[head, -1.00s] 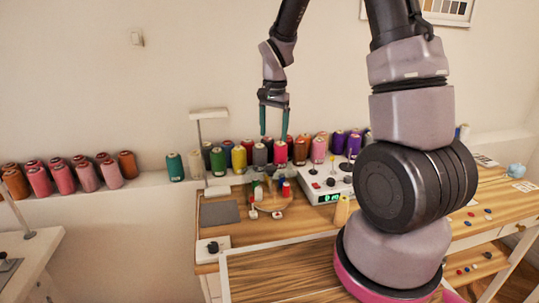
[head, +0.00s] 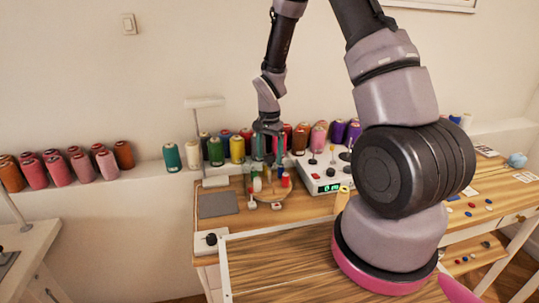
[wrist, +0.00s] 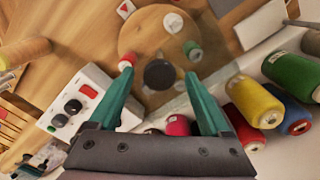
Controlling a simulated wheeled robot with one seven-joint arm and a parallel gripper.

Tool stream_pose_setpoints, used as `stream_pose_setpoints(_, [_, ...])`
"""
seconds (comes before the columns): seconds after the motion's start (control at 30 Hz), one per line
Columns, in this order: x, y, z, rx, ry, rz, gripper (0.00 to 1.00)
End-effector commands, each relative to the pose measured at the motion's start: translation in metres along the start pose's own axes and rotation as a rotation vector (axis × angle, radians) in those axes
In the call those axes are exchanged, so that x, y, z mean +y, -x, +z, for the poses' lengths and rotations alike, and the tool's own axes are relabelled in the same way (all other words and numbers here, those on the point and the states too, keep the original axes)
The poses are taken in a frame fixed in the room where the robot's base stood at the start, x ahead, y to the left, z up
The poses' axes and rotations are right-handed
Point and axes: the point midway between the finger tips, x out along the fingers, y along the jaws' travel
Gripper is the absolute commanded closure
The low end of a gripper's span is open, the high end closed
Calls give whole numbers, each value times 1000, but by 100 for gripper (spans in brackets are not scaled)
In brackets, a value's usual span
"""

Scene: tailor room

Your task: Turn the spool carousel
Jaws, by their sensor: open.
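The spool carousel is a round wooden disc (wrist: 148,36) carrying small spools, with a dark round knob (wrist: 159,74) on it. In the head view the carousel (head: 267,195) stands on the wooden table, its back partly hidden by my gripper (head: 268,157). A white-topped spool (wrist: 173,22) and a green spool (wrist: 190,47) show on the disc in the wrist view. My gripper (wrist: 159,73) is open, its two teal fingers pointing down above the carousel. In the wrist view the knob lies between the fingertips; I cannot tell whether they touch it.
A white control box (head: 323,174) with a green display stands just right of the carousel. Large thread cones (head: 236,149) line the ledge behind. A grey mat (head: 218,204) lies left of the carousel, and a white lamp (head: 205,103) stands behind it.

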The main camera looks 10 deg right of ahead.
Motion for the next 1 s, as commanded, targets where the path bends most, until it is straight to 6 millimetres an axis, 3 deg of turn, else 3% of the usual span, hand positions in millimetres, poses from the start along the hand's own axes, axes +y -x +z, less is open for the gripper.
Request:
stream_pose_setpoints(0.27, [0, -1, 0, 0, 0, 0, 18])
stream_pose_setpoints(0.4, [0, -1, 0, 0, 0, 0, 72])
stream_pose_setpoints(0.47, [0, -1, 0, 0, 0, 0, 95])
stream_pose_setpoints(0.5, [0, -1, 0, 0, 0, 0, 100])
stream_pose_setpoints(1.0, [0, -1, 0, 0, -41, 0, 100])
